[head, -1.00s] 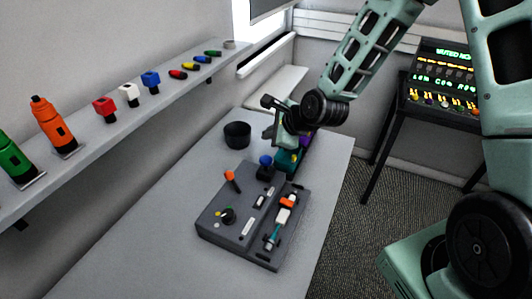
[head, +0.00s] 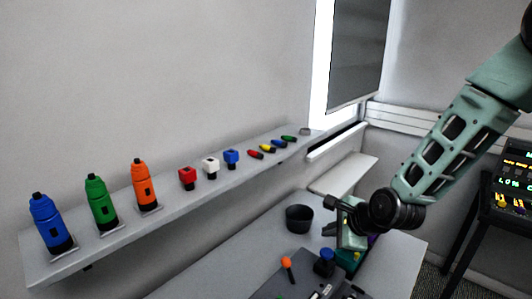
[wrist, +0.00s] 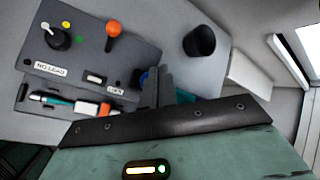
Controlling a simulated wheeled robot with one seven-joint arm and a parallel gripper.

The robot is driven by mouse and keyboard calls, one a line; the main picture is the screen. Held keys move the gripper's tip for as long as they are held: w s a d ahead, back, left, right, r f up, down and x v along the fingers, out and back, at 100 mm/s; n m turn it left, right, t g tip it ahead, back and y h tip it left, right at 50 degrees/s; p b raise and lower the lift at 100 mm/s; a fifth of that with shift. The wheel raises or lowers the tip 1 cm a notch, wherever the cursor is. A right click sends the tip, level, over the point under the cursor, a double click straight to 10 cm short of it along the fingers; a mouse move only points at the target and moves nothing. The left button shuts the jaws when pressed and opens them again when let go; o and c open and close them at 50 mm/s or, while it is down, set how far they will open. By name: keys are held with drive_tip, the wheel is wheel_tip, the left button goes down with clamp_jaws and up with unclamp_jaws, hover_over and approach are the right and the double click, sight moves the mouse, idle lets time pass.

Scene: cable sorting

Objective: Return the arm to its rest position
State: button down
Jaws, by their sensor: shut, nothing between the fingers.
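My gripper (head: 340,207) is over the far end of the table (head: 225,275), between the black cup and the right edge. In the wrist view its fingers (wrist: 156,85) are together and hold nothing. They stand in front of the panel's right end and partly cover a blue knob (wrist: 144,76). My arm reaches in from the upper right of the head view, bent at the dark wrist joint.
A dark grey panel (wrist: 85,62) with an orange-topped lever (wrist: 113,29) and an orange, white and teal plug lies below. A black cup (head: 299,219) stands beside the gripper. A wall shelf (head: 110,241) carries bottles, cubes and small coloured pieces. A lit console (head: 515,185) stands right.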

drive_tip(key=s+a+r+n+g+h+b, duration=0.1)
drive_tip(key=s+a+n+g+b, duration=0.1)
drive_tip(key=s+n, duration=1.1)
drive_tip(key=s+a+r+n+g+h+b, duration=0.2)
drive_tip(key=s+n+g+b, duration=0.3)
drive_tip(key=s+n, duration=0.8)
drive_tip(key=s+a, duration=0.1)
drive_tip(key=s, duration=0.2)
drive_tip(key=shift+r+n+h, duration=0.15)
drive_tip(key=shift+n+h, duration=0.15)
drive_tip(key=shift+n, duration=0.1)
